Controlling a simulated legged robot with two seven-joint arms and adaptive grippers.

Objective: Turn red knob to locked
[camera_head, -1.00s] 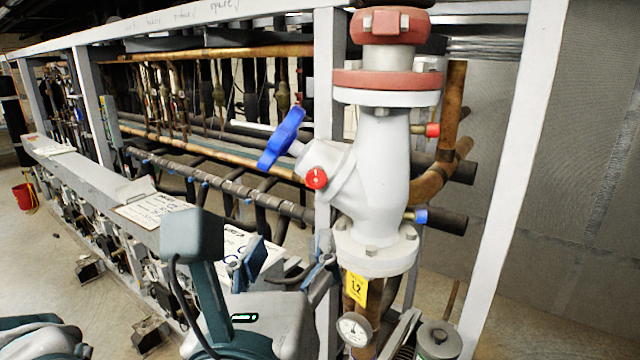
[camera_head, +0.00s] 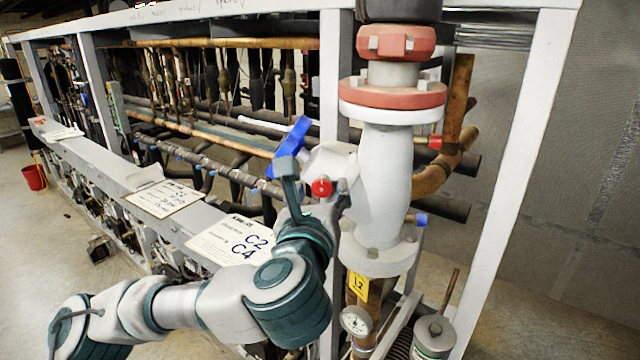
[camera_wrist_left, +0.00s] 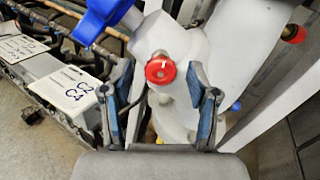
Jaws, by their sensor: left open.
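The red knob (camera_head: 321,187) is a small round cap with a small white mark, on the front of the white valve body (camera_head: 385,185). In the left wrist view the knob (camera_wrist_left: 160,70) faces me. My left gripper (camera_head: 322,203) has come up to the valve from below left in the head view. In the left wrist view the open left gripper (camera_wrist_left: 160,83) has one blue-padded finger on each side of the knob, with gaps on both sides. In the head view my wrist parts hide most of the fingers. My right gripper is in neither current view.
A blue handle (camera_head: 291,146) sticks out up-left of the knob. Another red cap (camera_head: 435,142) and a blue cap (camera_head: 421,219) are on the valve's right. A yellow tag (camera_head: 358,287) and a gauge (camera_head: 354,321) are below. White frame posts stand behind and right.

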